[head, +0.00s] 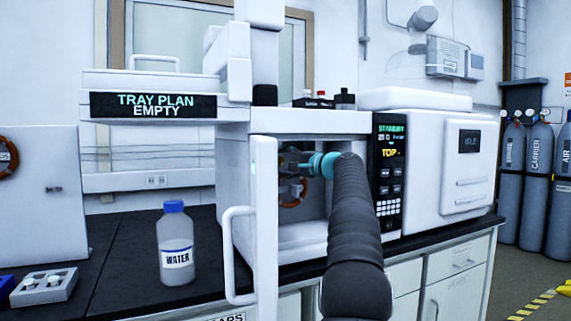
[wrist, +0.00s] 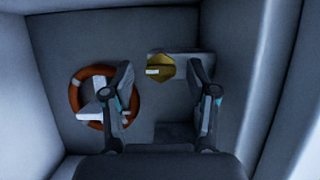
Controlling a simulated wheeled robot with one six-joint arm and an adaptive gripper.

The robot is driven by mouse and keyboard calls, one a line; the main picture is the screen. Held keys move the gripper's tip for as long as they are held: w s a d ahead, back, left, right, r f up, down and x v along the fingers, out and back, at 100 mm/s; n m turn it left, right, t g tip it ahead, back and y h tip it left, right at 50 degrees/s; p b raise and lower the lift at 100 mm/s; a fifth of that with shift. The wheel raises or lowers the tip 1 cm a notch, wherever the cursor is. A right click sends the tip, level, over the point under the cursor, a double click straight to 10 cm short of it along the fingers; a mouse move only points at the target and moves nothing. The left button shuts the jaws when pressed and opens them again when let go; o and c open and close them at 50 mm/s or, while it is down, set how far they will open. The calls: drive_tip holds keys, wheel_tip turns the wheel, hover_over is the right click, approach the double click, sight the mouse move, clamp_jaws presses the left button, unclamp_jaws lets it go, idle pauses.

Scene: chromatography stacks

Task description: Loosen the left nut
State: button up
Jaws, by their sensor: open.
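In the wrist view a brass hex nut (wrist: 161,68) with a small white mark sits on a grey plate at the back wall of the oven chamber. It appears between my gripper's fingertips (wrist: 158,76), which are spread to either side of it. The fingers are open and hold nothing. I cannot tell whether they are level with the nut in depth. No second nut shows clearly. In the head view my gripper (head: 290,163) is inside the open oven (head: 309,235), partly hidden by the door edge and my arm; the nut cannot be made out there.
An orange coil ring (wrist: 75,92) hangs left of the nut, partly behind the left finger. The chamber walls are close on both sides. The open oven door (head: 264,220) stands just left of my arm. A water bottle (head: 175,245) stands on the bench left of it.

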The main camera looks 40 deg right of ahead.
drive_tip(key=s+d, duration=0.1)
drive_tip(key=s, duration=1)
drive_tip(key=shift+s+d, duration=0.4)
